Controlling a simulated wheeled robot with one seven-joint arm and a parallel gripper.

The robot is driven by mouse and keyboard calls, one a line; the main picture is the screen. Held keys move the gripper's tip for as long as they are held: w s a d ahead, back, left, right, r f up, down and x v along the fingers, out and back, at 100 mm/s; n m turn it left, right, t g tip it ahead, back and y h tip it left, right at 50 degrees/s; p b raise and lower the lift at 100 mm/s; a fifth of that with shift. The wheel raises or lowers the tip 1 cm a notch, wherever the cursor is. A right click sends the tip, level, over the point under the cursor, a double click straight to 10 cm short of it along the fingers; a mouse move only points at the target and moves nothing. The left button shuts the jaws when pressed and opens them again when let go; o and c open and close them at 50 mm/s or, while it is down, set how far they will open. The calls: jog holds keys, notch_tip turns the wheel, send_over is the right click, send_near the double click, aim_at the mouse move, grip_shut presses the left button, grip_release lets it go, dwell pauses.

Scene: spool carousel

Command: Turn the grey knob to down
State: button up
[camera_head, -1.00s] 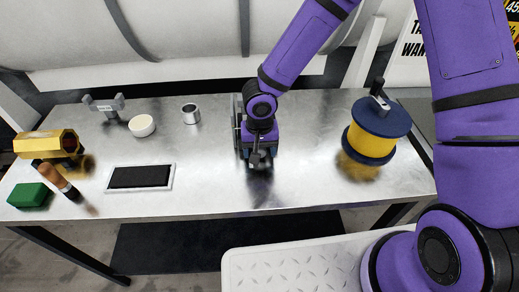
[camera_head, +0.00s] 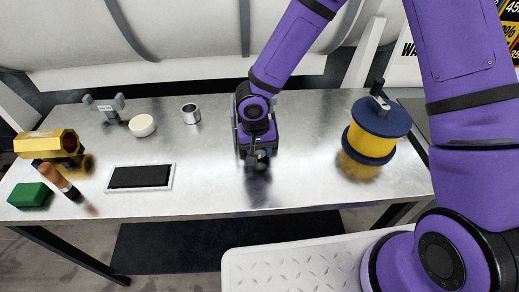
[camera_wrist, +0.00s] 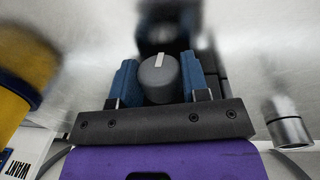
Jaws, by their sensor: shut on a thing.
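The grey knob (camera_wrist: 158,82) is round, with a white line on its face; the line points to the top of the wrist view, leaning slightly right. My gripper (camera_wrist: 159,76) has its two blue fingers on either side of the knob, shut on it. In the head view my gripper (camera_head: 257,158) is at the front of a dark box (camera_head: 240,126) in the middle of the table. The knob is hidden there behind my wrist and gripper.
A yellow spool with dark blue flanges (camera_head: 371,143) stands to the right. To the left are a metal cup (camera_head: 190,114), a white bowl (camera_head: 142,126), a black-and-white tray (camera_head: 110,190), a green block (camera_head: 30,195) and a brass hex piece (camera_head: 40,144). The front middle of the table is clear.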

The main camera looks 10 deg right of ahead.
jog(key=shift+a+h, duration=0.1)
jog(key=shift+h, duration=0.9)
jog(key=o, duration=0.9)
jog(key=shift+r, duration=0.1)
jog(key=v, duration=1)
jog(key=shift+w+a+r, duration=0.1)
jog(key=shift+a+r, duration=0.05)
jog(key=shift+r, duration=0.1)
